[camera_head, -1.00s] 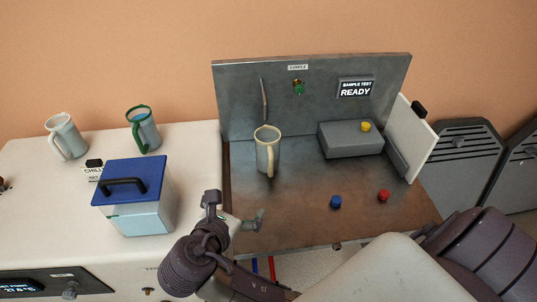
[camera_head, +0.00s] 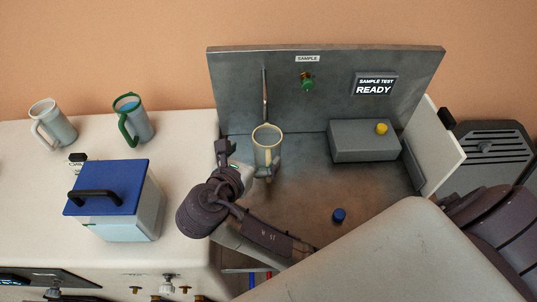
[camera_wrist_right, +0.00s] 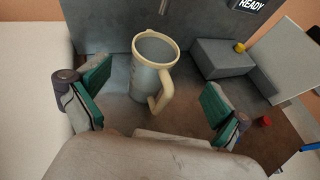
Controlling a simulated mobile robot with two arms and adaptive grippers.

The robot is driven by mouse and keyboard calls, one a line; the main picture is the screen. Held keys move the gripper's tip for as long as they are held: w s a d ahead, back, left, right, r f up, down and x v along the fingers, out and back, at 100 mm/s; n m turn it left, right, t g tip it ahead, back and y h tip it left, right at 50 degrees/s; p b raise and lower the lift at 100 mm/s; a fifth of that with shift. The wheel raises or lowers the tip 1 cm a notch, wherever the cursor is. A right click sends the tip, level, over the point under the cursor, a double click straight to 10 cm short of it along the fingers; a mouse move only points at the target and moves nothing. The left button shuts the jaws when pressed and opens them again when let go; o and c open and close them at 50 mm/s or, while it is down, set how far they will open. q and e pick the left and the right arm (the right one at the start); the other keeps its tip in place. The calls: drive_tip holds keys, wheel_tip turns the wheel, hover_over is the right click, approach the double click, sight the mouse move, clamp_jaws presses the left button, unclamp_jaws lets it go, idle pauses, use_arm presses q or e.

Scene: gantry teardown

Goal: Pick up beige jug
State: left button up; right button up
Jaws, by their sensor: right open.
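The beige jug (camera_head: 267,143) stands upright on the metal sample bench, a grey translucent cup with a beige rim and handle. In the right wrist view the jug (camera_wrist_right: 150,72) is ahead of my right gripper (camera_wrist_right: 152,103), with its handle toward me and to the right. My right gripper (camera_head: 246,165) is open, one finger on each side of the jug's line, and nothing is held. In the head view it is at the jug's near left side, and its far finger partly overlaps the jug's base. I cannot tell whether it touches. My left gripper is not in view.
The metal back panel (camera_head: 325,80) rises close behind the jug, with a thin spout above it. A grey box (camera_head: 360,146) with a yellow button stands right. A blue knob (camera_head: 339,215) is in front. Left, a white counter holds a blue-lidded box (camera_head: 120,190) and two other jugs.

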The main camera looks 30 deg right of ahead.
sight(266, 137)
drive_tip(key=x, duration=0.4)
drive_tip(key=shift+w+d+f, duration=0.1)
drive_tip(key=shift+w+d, duration=0.05)
drive_tip(key=shift+d, duration=0.05)
drive_tip(key=shift+w+d+f, duration=0.15)
drive_tip(key=shift+w+d, duration=0.15)
drive_tip(key=x, duration=0.5)
drive_tip(key=shift+w+a, duration=0.1)
drive_tip(key=shift+a, duration=0.1)
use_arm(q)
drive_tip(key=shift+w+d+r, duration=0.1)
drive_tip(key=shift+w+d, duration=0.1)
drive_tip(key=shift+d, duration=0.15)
use_arm(e)
drive_tip(key=c, duration=0.4)
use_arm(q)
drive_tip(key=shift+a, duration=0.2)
use_arm(e)
drive_tip(key=c, duration=1.4)
